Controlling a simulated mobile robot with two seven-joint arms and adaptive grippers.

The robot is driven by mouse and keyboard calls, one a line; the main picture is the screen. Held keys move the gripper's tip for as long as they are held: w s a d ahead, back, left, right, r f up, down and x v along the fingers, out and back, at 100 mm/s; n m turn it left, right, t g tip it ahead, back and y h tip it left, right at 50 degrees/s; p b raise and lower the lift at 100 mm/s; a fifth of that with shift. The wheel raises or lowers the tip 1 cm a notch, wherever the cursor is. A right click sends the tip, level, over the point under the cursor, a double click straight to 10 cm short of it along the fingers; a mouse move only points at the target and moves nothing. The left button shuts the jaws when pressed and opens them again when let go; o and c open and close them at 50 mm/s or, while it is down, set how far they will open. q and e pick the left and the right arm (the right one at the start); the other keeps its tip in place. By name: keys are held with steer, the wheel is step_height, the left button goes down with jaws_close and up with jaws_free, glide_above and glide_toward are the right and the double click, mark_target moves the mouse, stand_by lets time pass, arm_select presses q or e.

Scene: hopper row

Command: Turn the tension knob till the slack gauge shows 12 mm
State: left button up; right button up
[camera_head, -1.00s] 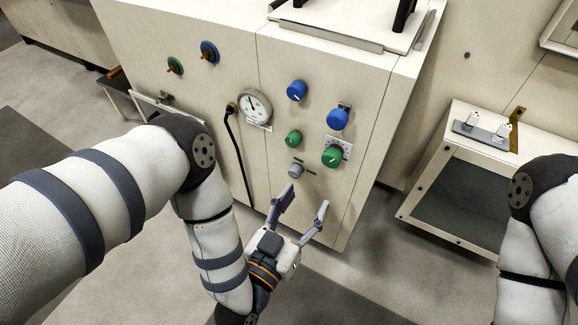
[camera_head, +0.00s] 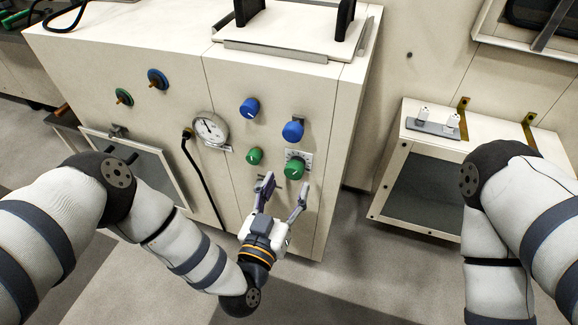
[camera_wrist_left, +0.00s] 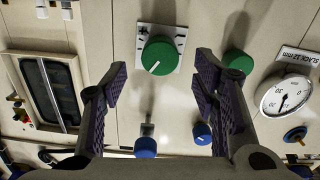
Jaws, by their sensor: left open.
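A green knob (camera_head: 294,168) with a white pointer line sits on a marked scale plate on the cream cabinet front. It also shows in the left wrist view (camera_wrist_left: 158,55). No name on it is legible, so I cannot tell that it is the tension knob. The round white gauge (camera_head: 211,129) is to its left; in the left wrist view the gauge (camera_wrist_left: 285,95) has a label reading "SLACK 12 mm". Its needle reading is too small to tell. My left gripper (camera_head: 284,187) is open and empty just below the scaled knob, fingers pointing at the panel. My right gripper is out of view.
A plain green knob (camera_head: 254,156) sits left of the scaled one. Two blue knobs (camera_head: 249,107) (camera_head: 293,130) are above. A black cable (camera_head: 203,175) hangs below the gauge. A low open-fronted cabinet (camera_head: 385,185) stands at the right.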

mark_target(292, 174)
arm_select(q)
steer(key=x, duration=0.5)
steer(key=shift+w+d+b, duration=0.1)
steer(key=shift+w+b, duration=0.2)
steer(key=c, duration=1.2)
steer(key=shift+o, duration=0.2)
steer(key=shift+d+r+m+p, duration=0.15)
steer(key=shift+m+p, duration=0.15)
steer(key=shift+m, duration=0.8)
steer(key=o, duration=1.2)
steer(key=shift+f, duration=0.2)
steer(key=shift+c, duration=0.2)
steer(key=v, duration=1.2)
